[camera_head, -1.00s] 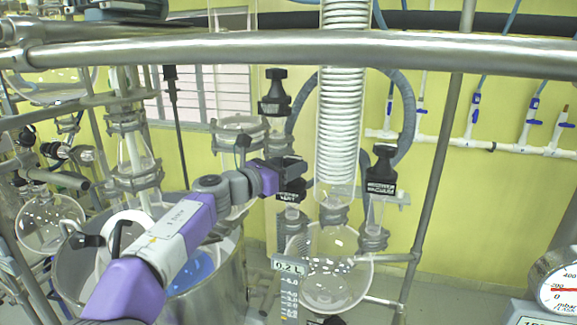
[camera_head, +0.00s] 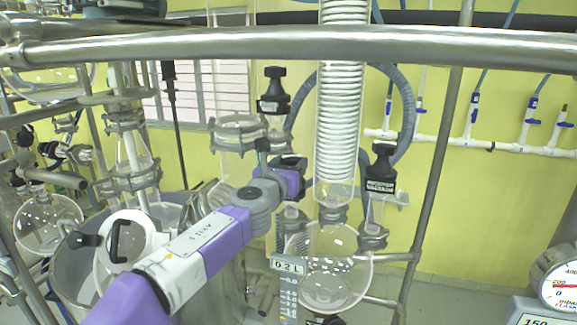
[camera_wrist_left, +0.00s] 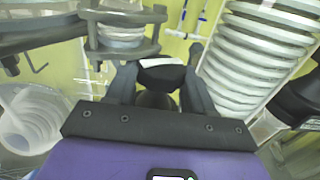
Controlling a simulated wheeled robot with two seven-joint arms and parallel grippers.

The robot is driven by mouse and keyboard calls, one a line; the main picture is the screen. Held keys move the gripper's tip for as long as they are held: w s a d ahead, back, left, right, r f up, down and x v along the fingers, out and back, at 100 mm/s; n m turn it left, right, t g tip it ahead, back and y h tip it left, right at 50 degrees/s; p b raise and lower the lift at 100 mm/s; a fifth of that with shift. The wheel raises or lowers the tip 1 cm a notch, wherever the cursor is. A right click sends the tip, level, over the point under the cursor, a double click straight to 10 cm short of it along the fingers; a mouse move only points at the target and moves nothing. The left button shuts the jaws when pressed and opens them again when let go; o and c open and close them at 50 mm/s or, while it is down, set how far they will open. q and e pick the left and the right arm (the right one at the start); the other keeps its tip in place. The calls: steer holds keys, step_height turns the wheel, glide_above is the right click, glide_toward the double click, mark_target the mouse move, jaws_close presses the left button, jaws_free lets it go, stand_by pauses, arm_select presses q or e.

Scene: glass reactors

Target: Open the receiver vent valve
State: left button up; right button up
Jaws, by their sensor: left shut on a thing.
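My left gripper (camera_head: 293,163) is at a black valve knob left of the glass coil condenser (camera_head: 340,105). In the left wrist view, my gripper's fingers (camera_wrist_left: 162,72) are shut on this black knob (camera_wrist_left: 160,76), which has a pale label on its top edge. The label is not readable, and in the head view my gripper hides most of the knob. Two similar black knobs stand near: one higher up (camera_head: 273,90), and one to the right with a white label (camera_head: 381,168). A round glass receiver flask (camera_head: 330,285) hangs below the condenser. My right gripper is not in view.
A steel rail (camera_head: 300,48) crosses the top of the head view. A steel post (camera_head: 440,160) stands at the right. A volume scale (camera_head: 288,290) is in front of the flask. A pressure gauge (camera_head: 562,285) is at lower right. Glassware crowds the left side.

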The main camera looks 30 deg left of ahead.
arm_select(q)
steer(key=n+y, duration=0.1)
steer(key=y, duration=0.1)
steer(key=shift+w+d+n+g+y, duration=0.15)
steer(key=shift+d+n+g+y, duration=0.15)
steer(key=shift+n+g, duration=0.1)
steer(key=n+g+y, duration=0.1)
steer(key=y, duration=0.1)
steer(key=shift+d+n+y, duration=0.1)
steer(key=shift+n+y, duration=0.2)
steer(key=shift+n, duration=0.1)
steer(key=shift+w+n+g+y+p, duration=0.1)
steer(key=shift+n+g+y+p, duration=0.65)
steer(key=shift+y, duration=0.25)
steer(key=shift+n+g+y+p, duration=0.7)
steer(key=shift+n+g+y, duration=0.45)
steer(key=shift+g+y, duration=0.15)
